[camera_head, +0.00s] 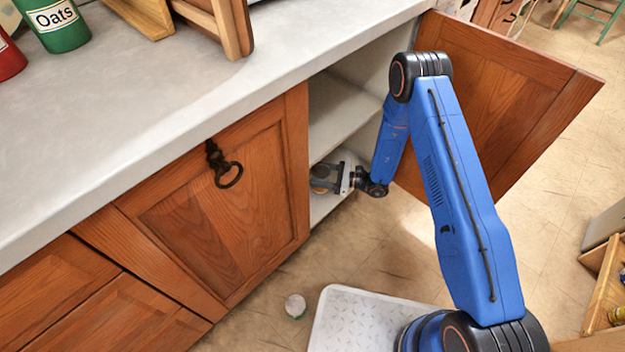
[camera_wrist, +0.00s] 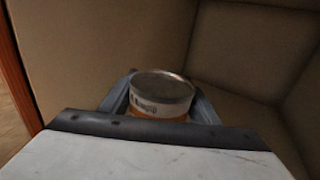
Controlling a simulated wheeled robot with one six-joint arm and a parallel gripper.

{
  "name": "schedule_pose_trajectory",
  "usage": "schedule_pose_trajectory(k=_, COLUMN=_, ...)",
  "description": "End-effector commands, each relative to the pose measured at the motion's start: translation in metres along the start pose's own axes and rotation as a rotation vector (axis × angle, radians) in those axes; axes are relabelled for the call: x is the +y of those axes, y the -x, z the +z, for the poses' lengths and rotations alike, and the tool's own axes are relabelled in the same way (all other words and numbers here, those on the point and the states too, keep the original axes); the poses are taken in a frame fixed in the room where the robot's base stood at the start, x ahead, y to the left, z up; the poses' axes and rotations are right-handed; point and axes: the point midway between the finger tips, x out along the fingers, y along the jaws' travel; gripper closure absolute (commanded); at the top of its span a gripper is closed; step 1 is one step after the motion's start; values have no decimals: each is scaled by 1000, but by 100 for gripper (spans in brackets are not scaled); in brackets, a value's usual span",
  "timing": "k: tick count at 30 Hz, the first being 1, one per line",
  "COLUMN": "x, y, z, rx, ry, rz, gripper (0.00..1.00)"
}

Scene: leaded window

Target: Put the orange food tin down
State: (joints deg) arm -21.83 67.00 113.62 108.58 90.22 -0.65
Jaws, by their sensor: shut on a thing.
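The orange food tin (camera_wrist: 160,95) is a short round can with a grey metal lid, a white label band with dark lettering and an orange lower part. In the wrist view it stands upright between the two fingers of my gripper (camera_wrist: 162,103), which is shut on it. In the head view my gripper (camera_head: 326,178) reaches into the open cabinet at its lower level, and only a small orange bit of the tin (camera_head: 320,190) shows. The fingers hide most of it. I cannot tell whether the tin's base touches the shelf (camera_head: 326,205).
An upper shelf (camera_head: 338,110) lies above my gripper. The cabinet door (camera_head: 500,105) stands open at the right; a shut door (camera_head: 215,215) is at the left. A small white round thing (camera_head: 295,306) lies on the floor. The counter (camera_head: 130,115) holds a green Oats canister (camera_head: 58,28).

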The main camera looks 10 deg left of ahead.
Motion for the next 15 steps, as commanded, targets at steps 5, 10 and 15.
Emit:
schedule_pose_trajectory(k=5, x=1, y=0, z=-19, rx=0, ry=-3, rz=0, gripper=87)
schedule_pose_trajectory(k=10, x=0, y=0, z=-37, rx=0, ry=-2, rz=0, gripper=87)
schedule_pose_trajectory(k=15, x=0, y=0, z=-38, rx=-1, ry=0, rz=0, gripper=87)
